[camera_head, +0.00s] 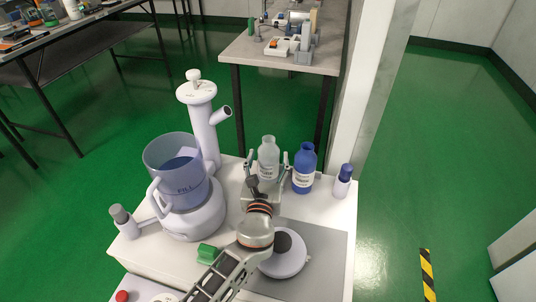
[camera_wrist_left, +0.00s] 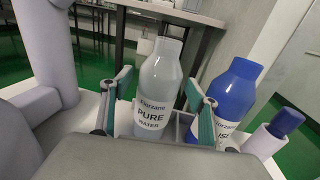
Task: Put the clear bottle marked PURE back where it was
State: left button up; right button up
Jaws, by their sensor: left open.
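The clear bottle (camera_head: 268,158) stands upright near the back of the white bench, and its label reads PURE WATER in the left wrist view (camera_wrist_left: 160,88). My left gripper (camera_head: 267,165) is open, with one finger on each side of the bottle. In the left wrist view the fingers (camera_wrist_left: 162,98) show gaps to the bottle at their tips. The bottle's base is hidden behind my gripper. A grey divided holder (camera_wrist_left: 182,128) shows beside the bottle's lower part; I cannot tell whether the bottle rests in it. My right gripper is not in view.
A blue bottle (camera_head: 304,168) stands close on the right, with a small blue-capped bottle (camera_head: 342,181) beyond it. A large white apparatus with a FILL jug (camera_head: 176,170) stands on the left. A round white device (camera_head: 283,256) and a green block (camera_head: 208,253) lie nearer.

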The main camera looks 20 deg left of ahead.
pick_arm(q)
jog(key=s+d+p, duration=0.1)
jog(key=s, duration=0.8)
jog(key=shift+s+d, duration=0.3)
jog(key=shift+s, duration=0.1)
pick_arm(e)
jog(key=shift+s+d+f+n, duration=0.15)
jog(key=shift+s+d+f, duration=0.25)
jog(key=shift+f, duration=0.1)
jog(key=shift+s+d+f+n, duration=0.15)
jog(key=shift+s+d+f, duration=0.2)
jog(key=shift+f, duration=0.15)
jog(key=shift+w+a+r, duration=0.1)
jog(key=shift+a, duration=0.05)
